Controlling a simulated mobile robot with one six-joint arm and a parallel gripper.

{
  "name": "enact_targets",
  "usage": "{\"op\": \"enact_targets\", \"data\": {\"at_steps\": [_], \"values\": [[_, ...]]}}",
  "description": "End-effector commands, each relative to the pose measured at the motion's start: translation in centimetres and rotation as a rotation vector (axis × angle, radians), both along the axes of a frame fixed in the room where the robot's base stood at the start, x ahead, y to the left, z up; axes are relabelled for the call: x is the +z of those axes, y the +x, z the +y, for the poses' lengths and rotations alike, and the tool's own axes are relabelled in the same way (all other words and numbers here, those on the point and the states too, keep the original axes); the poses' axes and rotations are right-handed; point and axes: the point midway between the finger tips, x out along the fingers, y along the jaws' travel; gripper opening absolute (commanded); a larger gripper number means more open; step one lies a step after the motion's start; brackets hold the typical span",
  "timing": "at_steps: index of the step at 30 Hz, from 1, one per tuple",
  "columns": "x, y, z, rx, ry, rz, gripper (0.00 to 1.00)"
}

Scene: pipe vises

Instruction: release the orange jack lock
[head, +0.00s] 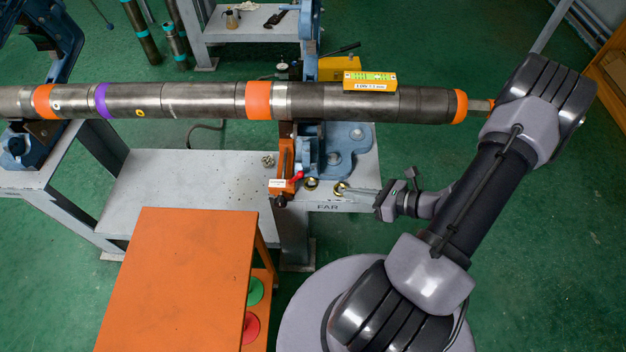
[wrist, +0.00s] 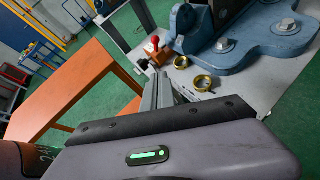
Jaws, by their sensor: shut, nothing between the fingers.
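The orange jack (head: 283,163) stands at the left side of the blue vise (head: 333,150), under the long pipe. A small lever with a red knob (head: 297,178) is at its lower right, and a white tag hangs on its front. In the wrist view the red knob (wrist: 154,41) stands up above the orange jack body (wrist: 158,57). My gripper (head: 348,190) is shut and empty, low over the table edge to the right of the jack, with a gap to the red knob. Its fingers (wrist: 160,82) point toward the jack in the wrist view.
Two brass rings (wrist: 203,83) lie on the grey table between my gripper and the jack. The pipe (head: 200,102) with orange and purple bands runs above. An orange bench (head: 180,275) stands at front left. A yellow level (head: 370,81) sits on the pipe.

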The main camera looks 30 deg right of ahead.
Motion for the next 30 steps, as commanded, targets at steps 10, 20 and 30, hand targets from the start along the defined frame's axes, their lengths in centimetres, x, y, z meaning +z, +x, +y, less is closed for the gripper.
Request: {"op": "enact_targets", "data": {"at_steps": [10,20,30], "values": [[-3.5,5.3,3.4,0.008,0.000,0.001,0.00],[-3.4,10.1,5.5,0.005,-0.002,-0.001,0.00],[-2.9,10.9,5.8,0.002,0.000,0.000,0.00]]}}
